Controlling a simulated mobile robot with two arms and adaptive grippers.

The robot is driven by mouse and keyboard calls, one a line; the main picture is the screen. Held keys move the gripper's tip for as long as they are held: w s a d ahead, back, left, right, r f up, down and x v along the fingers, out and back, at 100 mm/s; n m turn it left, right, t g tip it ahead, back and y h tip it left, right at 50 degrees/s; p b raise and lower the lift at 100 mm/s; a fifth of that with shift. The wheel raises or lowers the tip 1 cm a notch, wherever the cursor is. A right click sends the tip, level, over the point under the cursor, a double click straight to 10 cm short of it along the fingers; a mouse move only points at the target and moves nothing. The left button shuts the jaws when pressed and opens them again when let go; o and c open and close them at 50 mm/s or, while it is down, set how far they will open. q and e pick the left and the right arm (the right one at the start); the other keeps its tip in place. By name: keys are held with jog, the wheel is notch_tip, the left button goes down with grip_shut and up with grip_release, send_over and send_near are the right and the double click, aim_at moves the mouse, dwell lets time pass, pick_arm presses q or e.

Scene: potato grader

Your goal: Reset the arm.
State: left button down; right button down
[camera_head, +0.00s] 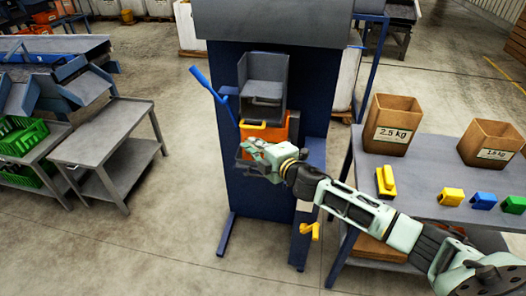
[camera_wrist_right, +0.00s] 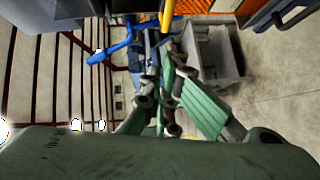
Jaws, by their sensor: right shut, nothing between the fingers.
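My right arm (camera_head: 365,208) reaches in from the lower right in the head view. My right gripper (camera_head: 250,150) is in front of the dark blue machine (camera_head: 262,190), close to its orange box (camera_head: 262,132). It is shut and empty. The right wrist view shows the green gripper fingers (camera_wrist_right: 168,100), with a blue lever (camera_wrist_right: 125,45) and a yellow handle (camera_wrist_right: 167,15) beyond them. I cannot tell if the gripper touches anything. My left gripper is in neither view.
A grey bin (camera_head: 263,80) sits on the machine above the orange box, with a blue lever (camera_head: 210,85) at its left. A table (camera_head: 420,180) at right holds two cardboard boxes and several small coloured blocks. A grey cart (camera_head: 105,135) stands at left, with clear floor between.

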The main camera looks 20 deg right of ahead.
jog(key=s, duration=0.4)
jog(key=s+d+f+m+g+h+b, duration=0.1)
jog(key=s+d+f+m, duration=0.15)
jog(key=f, duration=0.65)
jog(key=s+d+f+m+g+h+b, duration=0.1)
jog(key=s+d+f+m+g+h, duration=0.15)
jog(key=f, duration=0.75)
jog(key=s+d+f+m+g, duration=0.1)
jog(key=s+f+m+g, duration=0.15)
jog(key=s+f, duration=0.65)
jog(key=s+d+f+m+g, duration=0.1)
jog(key=s+f+m, duration=0.3)
jog(key=f, duration=0.8)
jog(key=s+a+f+m+g, duration=0.1)
jog(key=s+f, duration=0.5)
jog(key=s, duration=0.7)
jog(key=s+a+f+m+g+b, duration=0.1)
jog(key=s+a+f+g, duration=0.3)
jog(key=s, duration=0.9)
jog(key=s+a+f+m+g, duration=0.2)
jog(key=s+a+f+m, duration=0.1)
jog(key=s+f, duration=0.6)
jog(key=s+a, duration=0.1)
jog(key=s, duration=0.3)
jog(key=shift+s+g+b, duration=0.3)
jog(key=shift+s+g, duration=0.1)
jog(key=shift+f, duration=0.1)
